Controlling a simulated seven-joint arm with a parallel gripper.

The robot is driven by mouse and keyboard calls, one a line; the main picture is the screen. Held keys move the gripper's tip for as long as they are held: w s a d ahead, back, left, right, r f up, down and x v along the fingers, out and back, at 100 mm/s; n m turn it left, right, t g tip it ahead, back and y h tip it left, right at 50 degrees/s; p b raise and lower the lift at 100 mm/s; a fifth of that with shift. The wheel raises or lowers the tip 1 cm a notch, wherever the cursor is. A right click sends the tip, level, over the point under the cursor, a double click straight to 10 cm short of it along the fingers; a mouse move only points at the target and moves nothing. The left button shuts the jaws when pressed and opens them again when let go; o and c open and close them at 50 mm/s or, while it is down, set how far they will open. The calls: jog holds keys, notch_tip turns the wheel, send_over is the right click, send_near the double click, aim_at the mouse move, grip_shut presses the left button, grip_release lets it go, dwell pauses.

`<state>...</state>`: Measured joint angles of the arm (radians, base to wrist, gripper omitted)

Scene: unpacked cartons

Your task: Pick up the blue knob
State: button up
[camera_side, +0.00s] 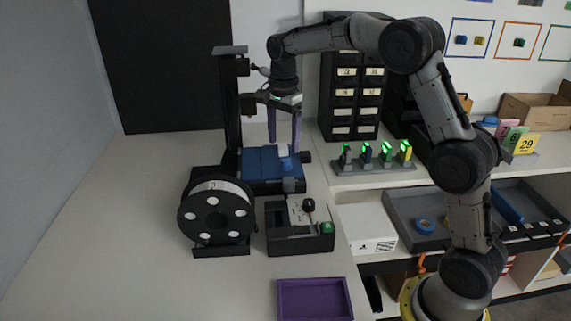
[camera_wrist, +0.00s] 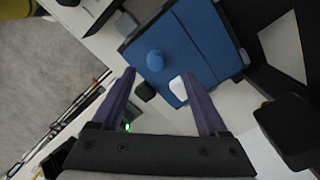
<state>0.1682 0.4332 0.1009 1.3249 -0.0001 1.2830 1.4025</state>
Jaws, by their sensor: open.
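The blue knob (camera_wrist: 155,60) is a small round piece on the blue bed (camera_wrist: 190,35) of a printer-like machine. It shows just beyond the line of my fingertips, between them in the picture. A small white rounded piece (camera_wrist: 178,88) lies close to it, nearer my right finger in the wrist view. My gripper (camera_wrist: 159,73) has two purple fingers, spread apart with nothing between them. In the side view, my gripper (camera_side: 284,146) points down over the blue bed (camera_side: 258,162). The gap between fingertips and knob is hard to judge.
The machine's dark upright (camera_side: 230,110) stands left of my gripper. A black spool (camera_side: 216,215), a black organiser box (camera_side: 299,232) and a purple tray (camera_side: 314,299) stand in front. A rack with green lights (camera_side: 374,166) is at right. The left of the table is clear.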

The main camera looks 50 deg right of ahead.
aim_at(285, 159)
jog(key=shift+s+f, duration=0.15)
jog(key=shift+f, duration=1.3)
jog(key=shift+s+f, duration=0.15)
jog(key=shift+f, duration=1.25)
grip_shut()
